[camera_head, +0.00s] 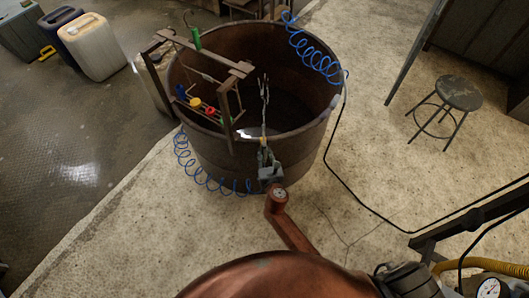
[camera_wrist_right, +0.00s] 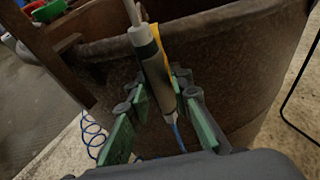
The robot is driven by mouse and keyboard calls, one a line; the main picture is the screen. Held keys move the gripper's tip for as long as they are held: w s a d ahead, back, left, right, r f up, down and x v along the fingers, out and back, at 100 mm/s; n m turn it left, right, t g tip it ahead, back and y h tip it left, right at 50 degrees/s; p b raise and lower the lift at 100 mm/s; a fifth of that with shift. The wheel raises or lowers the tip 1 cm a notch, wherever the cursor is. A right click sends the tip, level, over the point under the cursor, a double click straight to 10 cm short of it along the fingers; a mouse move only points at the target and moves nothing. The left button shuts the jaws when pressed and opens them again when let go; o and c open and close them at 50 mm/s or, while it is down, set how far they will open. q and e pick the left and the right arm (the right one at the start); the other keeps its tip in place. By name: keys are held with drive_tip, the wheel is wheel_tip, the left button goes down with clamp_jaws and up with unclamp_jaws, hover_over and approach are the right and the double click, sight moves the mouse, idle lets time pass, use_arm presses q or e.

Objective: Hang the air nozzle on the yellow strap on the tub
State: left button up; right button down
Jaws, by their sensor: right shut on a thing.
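The air nozzle (camera_wrist_right: 153,68) is a grey cylinder with a dark green band. In the right wrist view it stands tilted between the green-padded fingers of my right gripper (camera_wrist_right: 165,118), which is shut on it. My right gripper (camera_head: 266,163) is at the near side of the brown tub (camera_head: 215,158), by the rim. The yellow strap (camera_wrist_right: 164,72) shows just behind and right of the nozzle, partly hidden by it; I cannot tell whether they touch. A blue hose (camera_wrist_right: 178,133) runs down from the nozzle. My left gripper is not in view.
A wooden rack (camera_head: 228,82) with coloured items stands across the tub's left side. Coiled blue hose (camera_head: 190,165) hangs along the tub's left front. More blue coil (camera_head: 305,45) lies at the back right rim. A stool (camera_head: 458,93) stands right; canisters (camera_head: 90,45) stand far left.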

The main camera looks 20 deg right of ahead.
drive_tip(key=shift+f, duration=0.3)
drive_tip(key=shift+f+b, duration=0.6)
drive_tip(key=shift+f, duration=0.05)
drive_tip(key=c, duration=1.7)
unclamp_jaws()
drive_tip(key=shift+o, duration=0.2)
drive_tip(key=shift+s, duration=0.15)
